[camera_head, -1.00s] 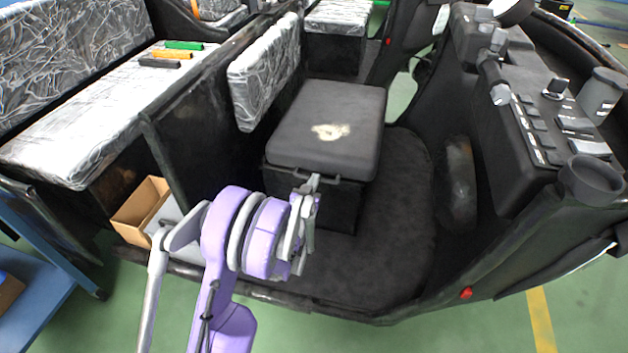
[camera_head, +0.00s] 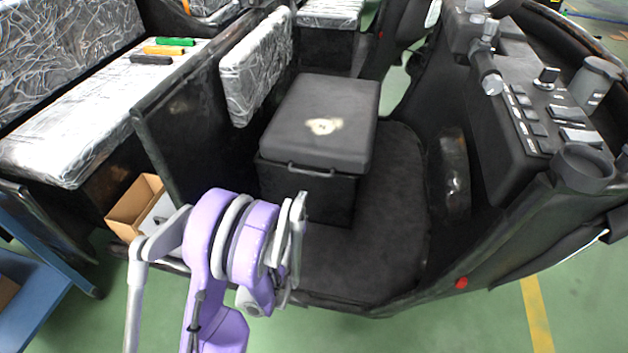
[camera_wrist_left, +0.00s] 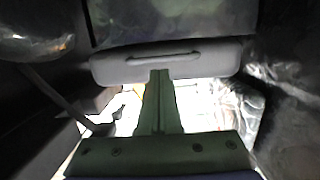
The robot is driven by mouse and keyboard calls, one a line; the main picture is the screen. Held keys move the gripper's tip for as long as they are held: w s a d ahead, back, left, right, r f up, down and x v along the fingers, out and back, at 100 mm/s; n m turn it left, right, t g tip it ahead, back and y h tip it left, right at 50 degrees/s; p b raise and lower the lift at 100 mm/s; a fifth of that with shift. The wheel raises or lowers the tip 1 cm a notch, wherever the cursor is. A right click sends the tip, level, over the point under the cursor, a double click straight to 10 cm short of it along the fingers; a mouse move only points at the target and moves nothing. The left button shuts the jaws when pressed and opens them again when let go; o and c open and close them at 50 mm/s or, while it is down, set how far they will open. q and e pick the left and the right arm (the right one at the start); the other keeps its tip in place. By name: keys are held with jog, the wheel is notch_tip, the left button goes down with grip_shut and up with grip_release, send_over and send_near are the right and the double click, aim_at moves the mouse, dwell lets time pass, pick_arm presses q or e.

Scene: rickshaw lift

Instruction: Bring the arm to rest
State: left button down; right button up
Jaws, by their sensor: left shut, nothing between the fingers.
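My left arm, purple and grey, comes in from the lower left in the head view. My left gripper (camera_head: 297,225) is in front of the driver's seat box, over the front edge of the black floor. In the left wrist view its fingers (camera_wrist_left: 159,78) are together, with nothing between them. The black seat box (camera_head: 318,125) has a handle on its front and a pale worn patch on its lid. The seat's front edge and handle also show in the left wrist view (camera_wrist_left: 200,60). My right gripper is not in view.
A wrapped bench (camera_head: 70,140) at the left holds screwdriver-like tools with green, orange and black handles (camera_head: 165,50). An open cardboard box (camera_head: 130,210) sits below it. The dashboard (camera_head: 530,110) is at the right. The black floor (camera_head: 385,230) beside the seat is clear.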

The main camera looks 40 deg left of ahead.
pick_arm(q)
jog(key=shift+s, duration=0.1)
jog(key=s+d+r+m+g+h, duration=0.1)
jog(key=s+d+g+h, duration=0.15)
jog(key=d, duration=0.55)
jog(key=s+d+r+m+g+h, duration=0.1)
jog(key=s+d+m+g+h, duration=0.15)
jog(key=d, duration=0.65)
jog(key=s+d+m+g+h, duration=0.1)
jog(key=s+d+g, duration=0.1)
jog(key=s+d, duration=0.45)
jog(key=s+d+m+g+h, duration=0.1)
jog(key=s+d+g+h, duration=0.2)
jog(key=s, duration=0.7)
notch_tip(320, 180, up, 27)
jog(key=w+t+y+p, duration=0.1)
jog(key=p, duration=2.2)
jog(key=shift+d, duration=0.45)
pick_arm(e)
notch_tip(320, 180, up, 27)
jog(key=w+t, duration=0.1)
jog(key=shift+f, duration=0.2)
pick_arm(q)
jog(key=shift+f, duration=0.1)
